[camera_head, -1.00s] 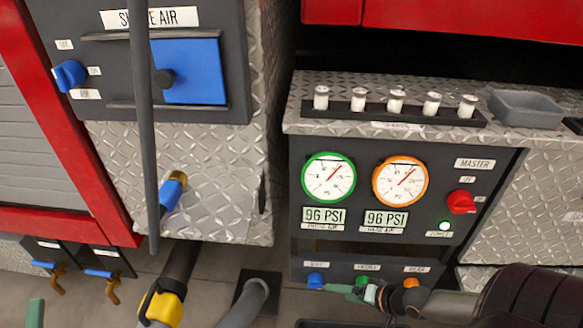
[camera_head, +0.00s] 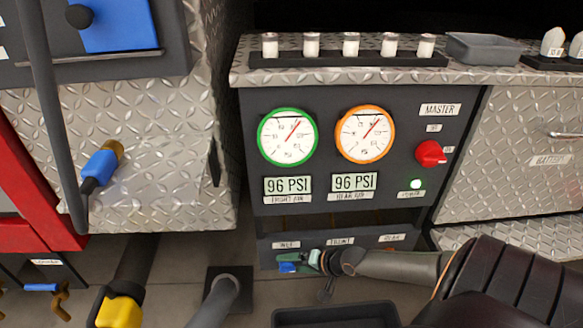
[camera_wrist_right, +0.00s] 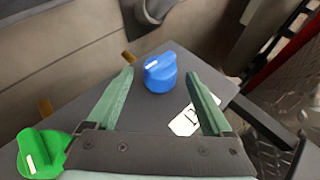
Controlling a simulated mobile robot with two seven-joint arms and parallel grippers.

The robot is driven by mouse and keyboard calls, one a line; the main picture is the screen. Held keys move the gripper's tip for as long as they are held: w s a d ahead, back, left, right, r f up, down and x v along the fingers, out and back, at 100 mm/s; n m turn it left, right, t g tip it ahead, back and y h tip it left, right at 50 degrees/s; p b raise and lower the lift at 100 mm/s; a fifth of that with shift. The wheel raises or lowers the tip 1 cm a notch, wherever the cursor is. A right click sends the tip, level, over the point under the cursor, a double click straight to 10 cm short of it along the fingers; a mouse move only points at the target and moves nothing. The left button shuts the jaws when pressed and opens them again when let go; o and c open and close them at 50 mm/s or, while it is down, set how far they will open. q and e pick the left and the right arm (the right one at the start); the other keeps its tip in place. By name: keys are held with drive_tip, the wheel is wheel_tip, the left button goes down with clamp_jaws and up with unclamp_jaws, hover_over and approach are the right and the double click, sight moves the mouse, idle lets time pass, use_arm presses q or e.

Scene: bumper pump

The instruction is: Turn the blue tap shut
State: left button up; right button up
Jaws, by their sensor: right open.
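The blue tap (camera_head: 288,267) is a small round knob at the left end of the low panel under the gauges, below a white label. In the right wrist view the blue tap (camera_wrist_right: 160,76) shows a white mark on its top, tilted off straight. My right gripper (camera_head: 299,261) reaches in from the right and partly hides the knobs. In the wrist view its green fingers (camera_wrist_right: 160,88) are open, one on each side of the blue tap, with a gap showing on both sides. My left gripper is out of view.
A green knob (camera_wrist_right: 40,155) sits beside the blue tap on the same panel. Above are the green-rimmed gauge (camera_head: 287,136), the orange-rimmed gauge (camera_head: 364,134) and a red master knob (camera_head: 430,153). A dark tray (camera_head: 335,315) and a grey hose (camera_head: 215,300) are below.

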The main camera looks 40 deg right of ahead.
drive_tip(key=shift+w+a+f, duration=0.15)
drive_tip(key=shift+w+f, duration=0.25)
drive_tip(key=shift+w, duration=0.1)
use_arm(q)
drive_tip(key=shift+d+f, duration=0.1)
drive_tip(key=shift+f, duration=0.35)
use_arm(e)
drive_tip(key=shift+c, duration=0.4)
